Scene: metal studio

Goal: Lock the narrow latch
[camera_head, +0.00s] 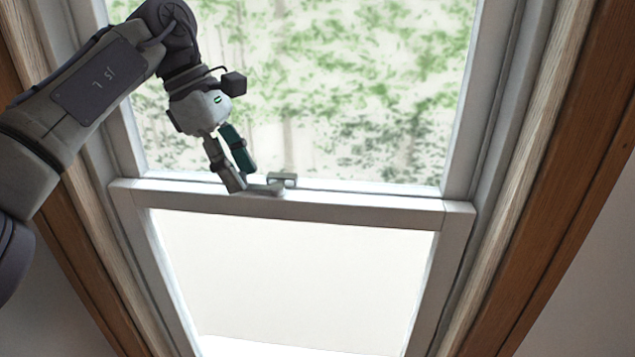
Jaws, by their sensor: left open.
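The narrow latch (268,187) is a small pale metal piece on top of the window's middle rail (340,207). Its lever part points left, and a raised keeper (283,179) stands at its right end. My left gripper (243,181) comes down from the upper left, with its fingertips at the left end of the lever. One finger is grey and the other is teal. The gripper is open; whether a finger touches the lever I cannot tell. My right gripper is not in view.
The window has an upper pane (340,90) with foliage behind it and a bright lower pane (300,275). White side frames and wooden trim (535,170) border it. The rail right of the latch is clear.

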